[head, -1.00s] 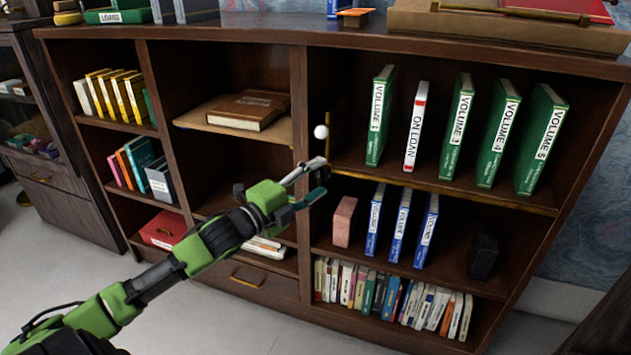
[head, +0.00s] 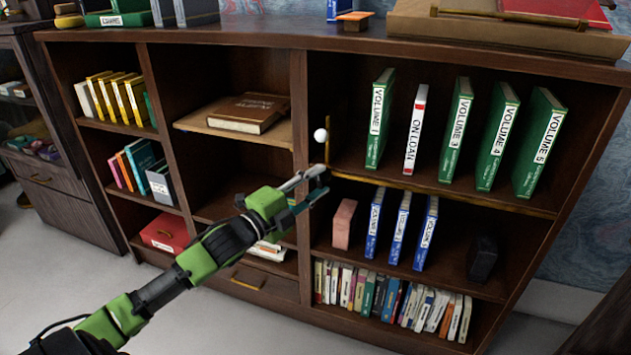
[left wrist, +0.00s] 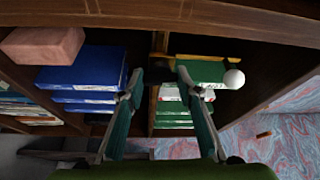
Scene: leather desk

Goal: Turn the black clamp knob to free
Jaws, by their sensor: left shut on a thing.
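My left gripper (head: 322,179) is at the left front end of the upper right shelf, by the brass rail (head: 440,190) along its edge. In the left wrist view, its two teal fingers (left wrist: 159,74) stand on either side of the brass rail. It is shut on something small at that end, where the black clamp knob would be. The knob itself is hidden or too dark to make out between the fingertips. A white ball (head: 320,135) sits beside an upright brass bar (head: 328,140) just above the gripper; the ball also shows in the left wrist view (left wrist: 234,79). My right gripper is not in view.
Green volumes (head: 379,120) and a white ON LOAN book (head: 415,130) stand on the upper shelf. Below are a pink block (head: 344,223), blue books (head: 400,228) and a dark block (head: 483,257). A wooden divider (head: 300,130) stands just left of the gripper.

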